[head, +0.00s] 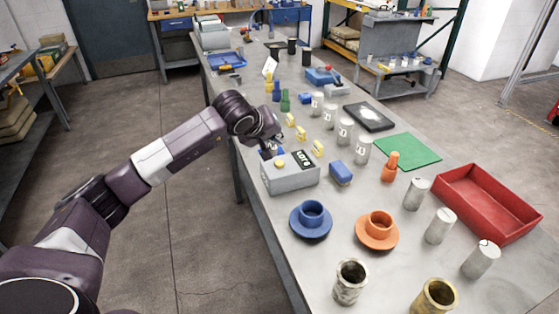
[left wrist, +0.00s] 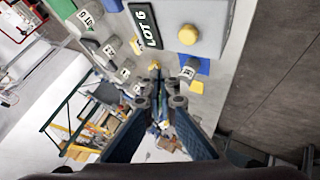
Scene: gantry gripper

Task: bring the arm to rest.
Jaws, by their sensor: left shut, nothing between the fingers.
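My left arm comes in from the left in the head view and reaches over the table's left edge. My left gripper (head: 271,150) is shut and empty, close above the back of a grey box with a "LOT 6" plate (head: 304,159). In the left wrist view the fingers (left wrist: 162,88) meet, and the grey box (left wrist: 213,36) with its yellow button shows beyond them. I cannot tell whether the fingertips touch the box. My right gripper is not in view.
The table holds a blue block (head: 341,173), an orange figure (head: 390,167), blue (head: 310,220) and orange (head: 377,231) cups on saucers, metal cylinders, a red tray (head: 487,203) and a green mat (head: 408,149). The floor left of the table (head: 200,240) is clear.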

